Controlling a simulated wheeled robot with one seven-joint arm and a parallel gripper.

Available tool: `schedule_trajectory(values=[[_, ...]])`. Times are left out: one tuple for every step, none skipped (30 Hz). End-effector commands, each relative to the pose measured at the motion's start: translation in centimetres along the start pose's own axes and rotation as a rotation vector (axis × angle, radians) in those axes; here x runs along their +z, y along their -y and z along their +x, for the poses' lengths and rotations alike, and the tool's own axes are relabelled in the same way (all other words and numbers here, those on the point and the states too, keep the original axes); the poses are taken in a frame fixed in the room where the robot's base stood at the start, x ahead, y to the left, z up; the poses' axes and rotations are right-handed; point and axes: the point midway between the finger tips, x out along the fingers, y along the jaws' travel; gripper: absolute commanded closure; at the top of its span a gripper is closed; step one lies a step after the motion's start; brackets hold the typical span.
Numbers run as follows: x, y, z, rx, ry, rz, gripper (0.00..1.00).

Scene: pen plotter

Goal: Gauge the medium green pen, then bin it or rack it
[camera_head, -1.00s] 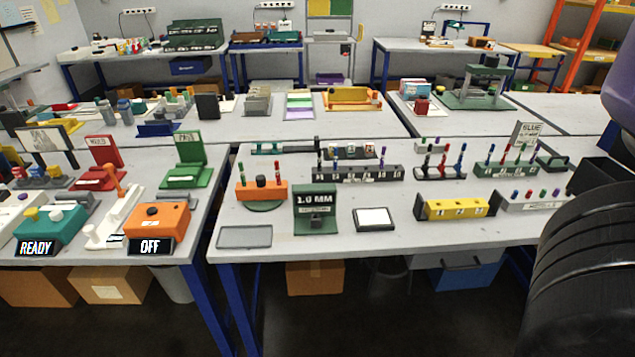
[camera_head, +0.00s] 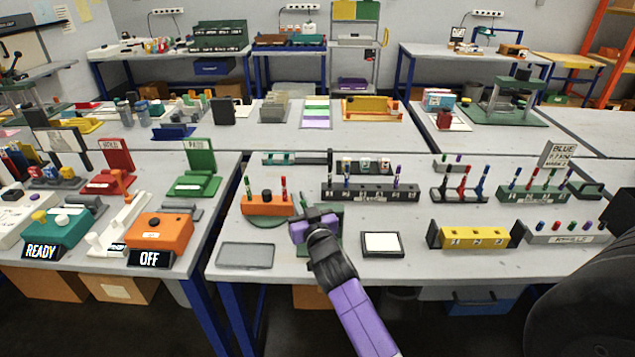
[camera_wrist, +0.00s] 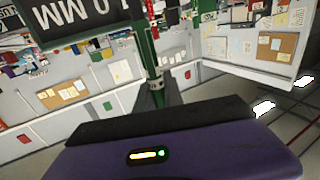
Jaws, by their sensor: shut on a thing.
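My gripper (camera_head: 315,222) is over the front table, in front of the 1.0 MM gauge and hiding most of it. In the wrist view the gauge's dark sign (camera_wrist: 85,18) with white lettering is close, at the upper left. My gripper is shut on a slim green pen (camera_wrist: 151,62), which stands up between the dark fingers beside the sign. Its tip is hidden, and I cannot tell whether it touches the gauge. The orange pen holder (camera_head: 268,206) is left of my gripper, with a green pen and a red pen standing at its ends.
A flat grey tray (camera_head: 246,256) lies left of my gripper, and a white pad in a black frame (camera_head: 382,244) lies right. Behind is a dark rack (camera_head: 370,193) of pens. A yellow numbered block (camera_head: 473,236) and a grey rack (camera_head: 567,236) stand further right.

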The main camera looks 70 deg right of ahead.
Motion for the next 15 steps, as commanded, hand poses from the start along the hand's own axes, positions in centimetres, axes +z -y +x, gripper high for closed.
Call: schedule_trajectory(values=[[-1.2, -1.6, 0.5, 0.034, -0.004, 0.000, 1.00], [-1.6, -2.4, 0.8, 0.049, -0.004, 0.001, 1.00], [-2.1, -3.2, 0.9, 0.068, -0.002, 0.001, 1.00], [-2.4, -3.8, 1.1, 0.080, -0.002, 0.001, 1.00], [-2.6, -4.3, 1.2, 0.089, -0.002, 0.001, 1.00], [-2.9, -4.7, 1.3, 0.099, -0.001, 0.001, 1.00], [-3.1, -5.0, 1.3, 0.105, -0.001, 0.001, 1.00], [-3.2, -5.2, 1.4, 0.109, -0.001, 0.001, 1.00], [-3.3, -5.3, 1.4, 0.112, -0.001, 0.001, 1.00], [-3.3, -5.4, 1.4, 0.114, -0.001, 0.001, 1.00], [-3.3, -5.4, 1.4, 0.115, 0.000, 0.000, 1.00], [-3.3, -5.5, 1.4, 0.115, 0.000, 0.000, 1.00], [-3.3, -5.4, 1.4, 0.115, 0.000, 0.000, 1.00], [-3.3, -5.4, 1.4, 0.114, 0.000, 0.000, 1.00], [-3.3, -5.4, 1.4, 0.114, 0.000, 0.000, 1.00]])
